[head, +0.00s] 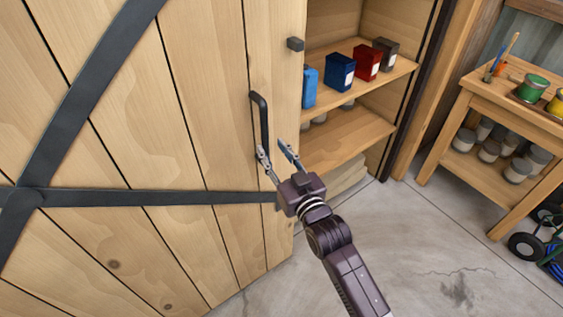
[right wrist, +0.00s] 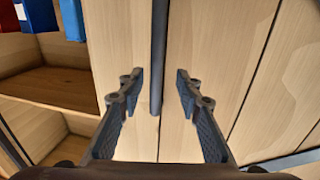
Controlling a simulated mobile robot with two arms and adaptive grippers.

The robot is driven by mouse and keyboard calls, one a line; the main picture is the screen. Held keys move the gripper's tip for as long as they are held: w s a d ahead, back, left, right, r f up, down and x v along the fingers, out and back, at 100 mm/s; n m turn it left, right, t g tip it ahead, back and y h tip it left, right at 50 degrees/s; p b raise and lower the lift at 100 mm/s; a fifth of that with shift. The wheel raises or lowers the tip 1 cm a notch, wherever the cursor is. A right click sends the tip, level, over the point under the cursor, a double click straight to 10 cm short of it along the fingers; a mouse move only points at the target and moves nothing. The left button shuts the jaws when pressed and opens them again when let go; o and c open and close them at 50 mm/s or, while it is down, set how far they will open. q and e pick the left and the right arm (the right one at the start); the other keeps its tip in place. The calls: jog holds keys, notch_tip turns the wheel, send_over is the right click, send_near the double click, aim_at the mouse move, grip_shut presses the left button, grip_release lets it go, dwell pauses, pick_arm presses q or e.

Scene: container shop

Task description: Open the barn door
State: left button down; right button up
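The barn door (head: 160,120) is a wooden plank door with dark metal straps, filling the left of the head view. It covers part of a shelf unit, whose right part is open to view. A dark vertical handle (head: 262,120) is on the door near its right edge; it also shows in the right wrist view (right wrist: 158,60). My right gripper (head: 275,150) is open at the handle's lower end. In the right wrist view its fingers stand apart on either side of the handle bar, with gaps to both. My left gripper is not in view.
Behind the door's edge, shelves (head: 350,140) hold blue, red and dark boxes. A small dark block (head: 295,44) sits on the door's edge. A wooden workbench (head: 480,95) with paint cans and brushes stands at right, near a wheeled cart (head: 527,246). The concrete floor (head: 410,250) between is clear.

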jog(key=v, duration=0.5)
dwell(0.3)
jog(key=s+d+f+g+h+b, duration=0.1)
jog(key=s+d+f+g+h, duration=0.2)
jog(key=f, duration=1)
jog(key=s+d+f+m+g+b, duration=0.1)
jog(key=s+d+f+g, duration=0.2)
jog(key=f, duration=1.1)
jog(key=s+d+f+g+h+b, duration=0.15)
jog(key=s+d+f, duration=0.3)
jog(key=f, duration=0.85)
jog(key=s+d+f+m+g+h, duration=0.1)
jog(key=s+d+f+g, duration=0.15)
jog(key=s+f, duration=0.65)
jog(key=s+d+f+g+h, duration=0.1)
jog(key=s+d+f, duration=0.3)
jog(key=s+f, duration=0.45)
jog(key=s+d+f+g, duration=0.2)
jog(key=s+d+f, duration=0.1)
jog(key=s, duration=0.7)
jog(key=s+d+f+g+h+b, duration=0.1)
jog(key=s+f, duration=0.3)
jog(key=s, duration=0.7)
jog(key=shift+d+f+m+g, duration=0.2)
jog(key=shift+d+m+g, duration=0.1)
jog(key=shift+d+g, duration=0.5)
